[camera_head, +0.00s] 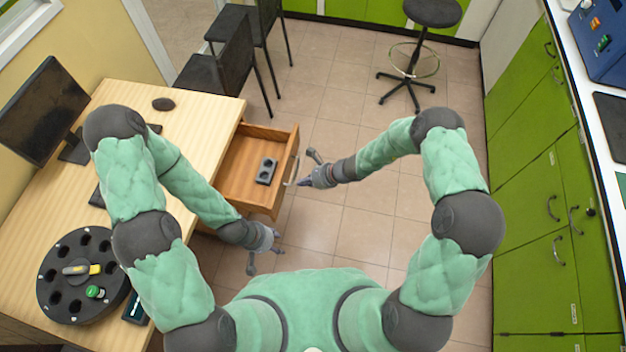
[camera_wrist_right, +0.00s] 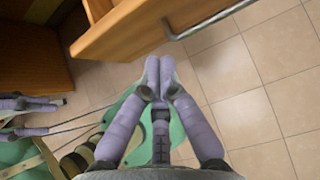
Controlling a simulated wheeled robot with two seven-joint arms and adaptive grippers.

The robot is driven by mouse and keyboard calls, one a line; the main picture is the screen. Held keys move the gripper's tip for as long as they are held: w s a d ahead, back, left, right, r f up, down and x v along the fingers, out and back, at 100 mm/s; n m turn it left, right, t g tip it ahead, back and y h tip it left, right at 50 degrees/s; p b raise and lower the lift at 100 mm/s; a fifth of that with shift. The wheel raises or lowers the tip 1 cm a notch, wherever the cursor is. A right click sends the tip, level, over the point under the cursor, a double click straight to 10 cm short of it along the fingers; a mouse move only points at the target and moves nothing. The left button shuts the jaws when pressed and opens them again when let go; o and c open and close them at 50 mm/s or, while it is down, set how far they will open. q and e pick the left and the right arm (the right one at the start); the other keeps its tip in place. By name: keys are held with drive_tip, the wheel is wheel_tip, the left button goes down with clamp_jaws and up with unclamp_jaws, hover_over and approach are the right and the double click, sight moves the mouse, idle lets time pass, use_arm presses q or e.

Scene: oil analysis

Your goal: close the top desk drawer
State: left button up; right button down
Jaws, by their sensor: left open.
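The top desk drawer (camera_head: 240,172) is wooden and pulled well out of the desk in the head view. Its front has a metal bar handle (camera_head: 291,170), which also shows at the top of the right wrist view (camera_wrist_right: 205,22). My right gripper (camera_head: 302,183) is just outside the drawer front, close to the handle. In the right wrist view its fingertips (camera_wrist_right: 159,72) are together with nothing between them, apart from the handle in the picture; contact cannot be told. My left gripper (camera_head: 267,256) is open and empty, below the drawer's near corner.
A dark grey block with round recesses (camera_head: 266,171) lies inside the drawer. The desk (camera_head: 190,125) holds a monitor (camera_head: 42,110), a mouse (camera_head: 163,104) and a round black carousel (camera_head: 62,305). A stool (camera_head: 405,75) stands behind.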

sight(282, 183)
use_arm(q)
drive_tip(key=shift+f+b, duration=0.35)
drive_tip(key=shift+f, duration=0.15)
use_arm(e)
drive_tip(key=shift+w+a+f, duration=0.2)
drive_tip(key=shift+w+a, duration=0.05)
drive_tip(key=shift+a, duration=0.55)
drive_tip(key=shift+w+a+f, duration=0.15)
drive_tip(key=shift+w+a, duration=0.15)
drive_tip(key=shift+a, duration=0.55)
drive_tip(key=shift+w+a+f, duration=0.2)
drive_tip(key=shift+w+a, duration=0.05)
drive_tip(key=shift+a, duration=0.55)
